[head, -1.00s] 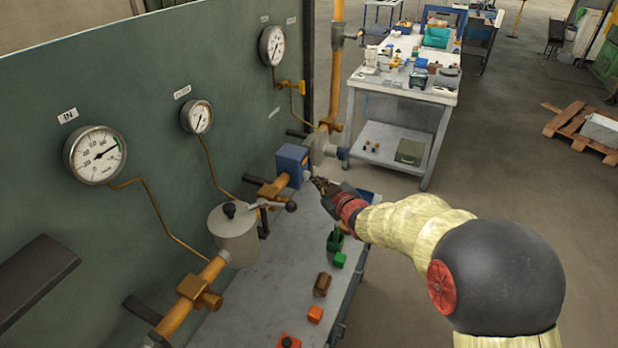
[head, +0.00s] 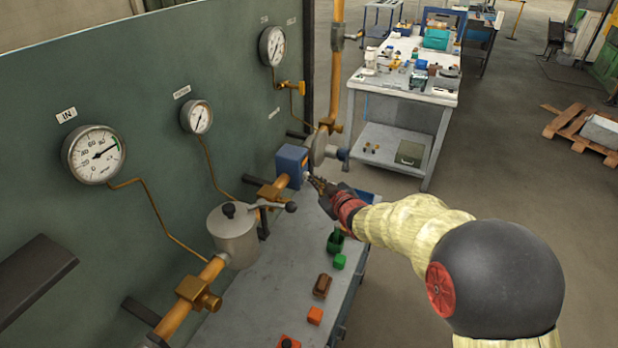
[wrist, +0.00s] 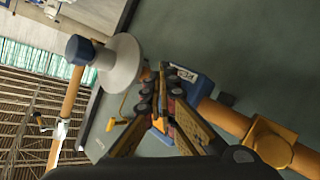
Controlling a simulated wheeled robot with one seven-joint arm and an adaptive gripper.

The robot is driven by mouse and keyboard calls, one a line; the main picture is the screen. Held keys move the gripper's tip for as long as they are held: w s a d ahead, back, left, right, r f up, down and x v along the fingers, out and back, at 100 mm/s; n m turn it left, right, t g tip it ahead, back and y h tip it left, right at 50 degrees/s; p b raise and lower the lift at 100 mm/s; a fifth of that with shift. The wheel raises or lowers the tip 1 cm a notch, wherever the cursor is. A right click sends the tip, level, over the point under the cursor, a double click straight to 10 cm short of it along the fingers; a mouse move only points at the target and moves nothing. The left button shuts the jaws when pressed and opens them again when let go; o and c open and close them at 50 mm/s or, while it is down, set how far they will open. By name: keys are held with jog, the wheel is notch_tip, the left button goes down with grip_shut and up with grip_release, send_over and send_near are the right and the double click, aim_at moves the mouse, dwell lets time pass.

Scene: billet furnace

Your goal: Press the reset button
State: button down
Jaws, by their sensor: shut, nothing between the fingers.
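A blue box (head: 292,163) sits on the orange pipe along the green panel. It also shows in the wrist view (wrist: 196,86), with a small white label on its face. I cannot make out a separate reset button; the fingers cover part of the box's face in the wrist view. My gripper (head: 314,182) is shut and empty, with its fingertips close to the box's right-hand side. The fingers (wrist: 157,92) show in front of the box in the wrist view. I cannot tell whether they touch it.
A grey pot with a lever (head: 234,235) stands on the pipe nearer to me. Pressure gauges (head: 94,155) hang on the panel. Small green, brown and orange items (head: 322,285) lie on the bench below. A round grey flange (head: 318,147) sits just beyond the box.

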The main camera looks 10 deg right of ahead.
jog(key=shift+w+a, duration=0.15)
jog(key=shift+a, duration=0.05)
dwell(0.3)
jog(key=shift+d+r, duration=0.1)
jog(key=shift+d, duration=0.05)
jog(key=shift+s+d, duration=0.55)
jog(key=shift+d, duration=0.1)
jog(key=s+d+p, duration=0.1)
jog(key=d, duration=0.1)
jog(key=s+d, duration=0.2)
jog(key=shift+d+p, duration=0.1)
jog(key=shift+p, duration=0.3)
jog(key=shift+w, duration=0.1)
dwell(0.8)
